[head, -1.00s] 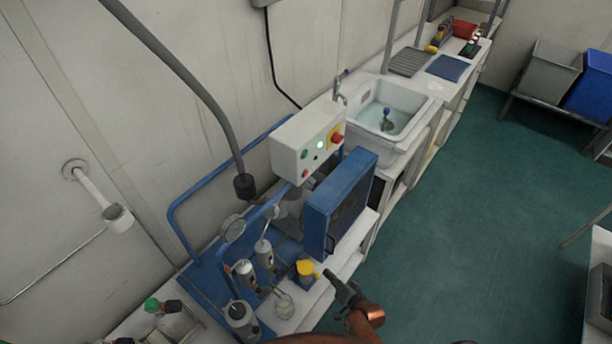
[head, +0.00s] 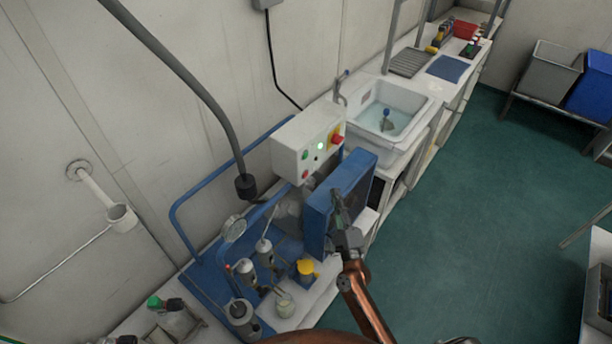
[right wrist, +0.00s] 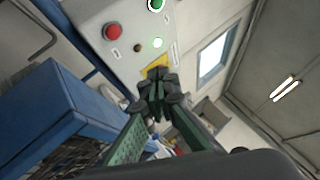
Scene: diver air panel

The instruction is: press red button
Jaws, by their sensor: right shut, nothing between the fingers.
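A white control box (head: 300,142) stands above the blue air panel. A small red button (head: 306,174) sits low on its front face, and it also shows in the right wrist view (right wrist: 114,31). A larger red knob (head: 338,139) sits on a yellow plate at the box's right; in the wrist view my fingers cover most of the yellow plate (right wrist: 172,52) and hide the knob. My right gripper (head: 336,194) is shut and empty, in front of the blue housing, below and apart from the box in the head view; its fingers (right wrist: 157,76) show in the wrist view. My left gripper is out of view.
A green button (head: 305,155) and a lit lamp (head: 320,146) share the box face. The blue housing (head: 340,190) stands just below the box. A yellow-topped part (head: 306,267) and a gauge (head: 234,228) are lower left. A sink (head: 392,108) is behind.

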